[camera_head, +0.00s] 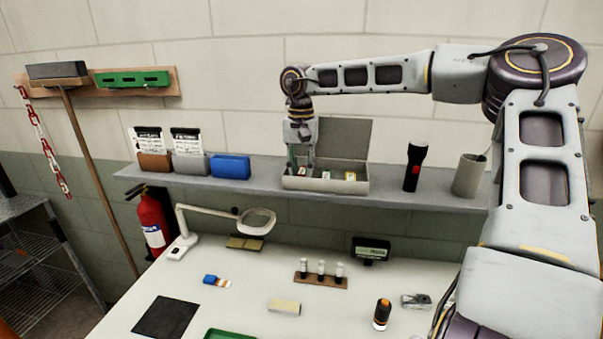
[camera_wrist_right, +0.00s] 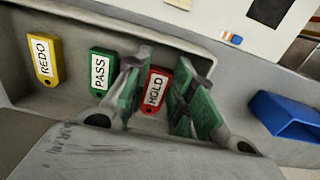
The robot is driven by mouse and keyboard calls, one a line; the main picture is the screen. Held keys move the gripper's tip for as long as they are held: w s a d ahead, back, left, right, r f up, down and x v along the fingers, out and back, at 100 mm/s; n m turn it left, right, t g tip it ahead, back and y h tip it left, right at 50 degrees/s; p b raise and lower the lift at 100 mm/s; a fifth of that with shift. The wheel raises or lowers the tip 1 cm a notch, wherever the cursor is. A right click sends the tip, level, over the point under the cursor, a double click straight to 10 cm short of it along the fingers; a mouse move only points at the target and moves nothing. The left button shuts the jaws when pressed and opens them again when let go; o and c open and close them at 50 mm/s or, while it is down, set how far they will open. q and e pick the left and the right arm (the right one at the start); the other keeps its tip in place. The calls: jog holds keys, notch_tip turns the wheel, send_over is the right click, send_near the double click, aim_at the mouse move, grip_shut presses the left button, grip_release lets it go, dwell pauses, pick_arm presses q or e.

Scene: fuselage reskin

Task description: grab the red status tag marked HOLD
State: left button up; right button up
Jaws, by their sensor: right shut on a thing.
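The red tag marked HOLD (camera_wrist_right: 155,88) sits inside the open box on the shelf, between the green-padded fingers of my right gripper. My right gripper (camera_wrist_right: 163,100) is shut on the red tag. In the head view my right gripper (camera_head: 301,167) reaches down into the left part of the open box (camera_head: 325,184), and the red tag cannot be made out there. A green tag marked PASS (camera_wrist_right: 102,72) lies just left of the fingers in the wrist view. A yellow tag marked REDO (camera_wrist_right: 44,60) lies farther left. My left gripper is not in view.
The box's raised lid (camera_head: 343,137) stands behind it. A blue bin (camera_head: 230,167) is left of the box on the shelf (camera_head: 400,194). A flashlight (camera_head: 414,167) and a cup (camera_head: 468,175) stand to the right. A magnifier lamp (camera_head: 256,221) is on the table below.

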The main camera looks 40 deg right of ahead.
notch_tip(320, 180, up, 17)
notch_tip(320, 180, up, 10)
jog(key=p, duration=0.3)
send_over(301, 174)
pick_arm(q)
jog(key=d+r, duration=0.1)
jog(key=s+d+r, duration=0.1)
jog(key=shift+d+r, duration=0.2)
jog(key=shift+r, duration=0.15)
pick_arm(e)
jog(key=shift+r, duration=0.2)
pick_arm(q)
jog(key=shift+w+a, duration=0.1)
